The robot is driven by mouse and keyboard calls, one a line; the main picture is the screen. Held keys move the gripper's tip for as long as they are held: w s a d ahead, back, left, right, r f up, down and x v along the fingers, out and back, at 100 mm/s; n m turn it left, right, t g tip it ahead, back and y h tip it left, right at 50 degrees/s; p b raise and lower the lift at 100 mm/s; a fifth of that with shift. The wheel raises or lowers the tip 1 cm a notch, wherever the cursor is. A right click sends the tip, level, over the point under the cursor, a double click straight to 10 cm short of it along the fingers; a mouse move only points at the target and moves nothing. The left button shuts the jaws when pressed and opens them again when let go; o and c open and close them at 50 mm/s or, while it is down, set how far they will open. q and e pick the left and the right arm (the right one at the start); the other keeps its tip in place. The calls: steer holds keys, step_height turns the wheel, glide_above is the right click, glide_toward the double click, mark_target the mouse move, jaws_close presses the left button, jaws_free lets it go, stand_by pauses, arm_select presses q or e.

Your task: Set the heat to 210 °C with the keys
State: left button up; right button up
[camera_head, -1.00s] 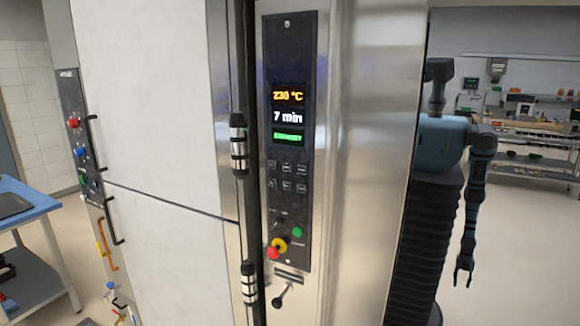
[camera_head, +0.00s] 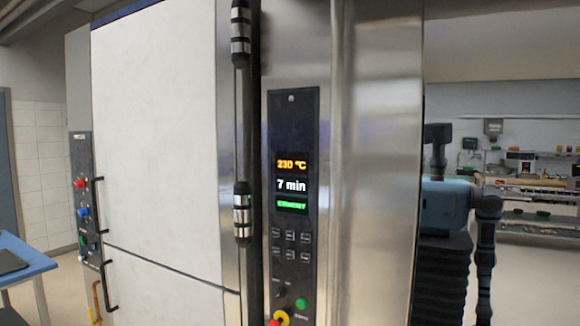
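The dark control panel (camera_head: 292,125) is set upright in the steel front of the oven. Its display (camera_head: 291,184) reads 230 °C in orange, 7 min in white, and a green line below that looks like STANDBY. Under the display are several small dark keys (camera_head: 290,246) in two rows; their labels are too small to read. Below them are a dark knob (camera_head: 281,293), a green button (camera_head: 301,304) and a red and yellow stop button (camera_head: 281,318), cut by the bottom edge. Neither of my grippers is in view.
A vertical door handle (camera_head: 242,130) stands left of the panel, beside a large pale door (camera_head: 155,140). A second panel (camera_head: 82,190) with knobs is at far left, near a blue table (camera_head: 25,262). Another robot (camera_head: 447,206) stands past the oven's right edge, with shelves (camera_head: 530,198) behind.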

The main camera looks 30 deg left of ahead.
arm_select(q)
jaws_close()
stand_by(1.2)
